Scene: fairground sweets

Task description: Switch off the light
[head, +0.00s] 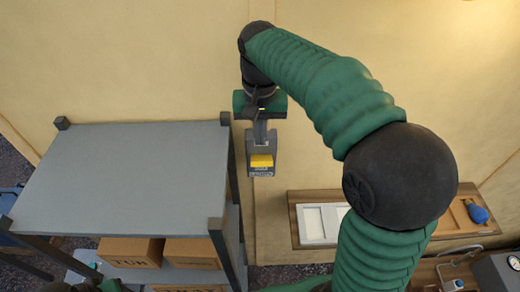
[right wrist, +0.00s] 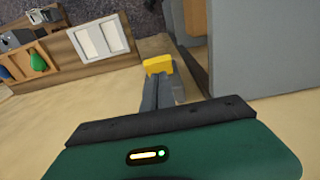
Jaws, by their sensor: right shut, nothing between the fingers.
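A light switch with a yellow rocker (head: 262,160) on a grey plate (head: 262,140) is on the cream wall, right of the grey shelf. A small label shows below the rocker. My right gripper (head: 260,137) is shut and empty, its fingers pointing down just above the yellow rocker in the head view. In the right wrist view the shut fingers (right wrist: 158,84) end close to the yellow rocker (right wrist: 158,63). I cannot tell whether they touch it.
A grey shelf unit (head: 130,160) with cardboard boxes (head: 130,252) below stands left of the switch. A wooden ledge (head: 295,215) with a white divided tray (head: 312,224) and a blue item (head: 477,212) is at the right. The wall above the shelf is clear.

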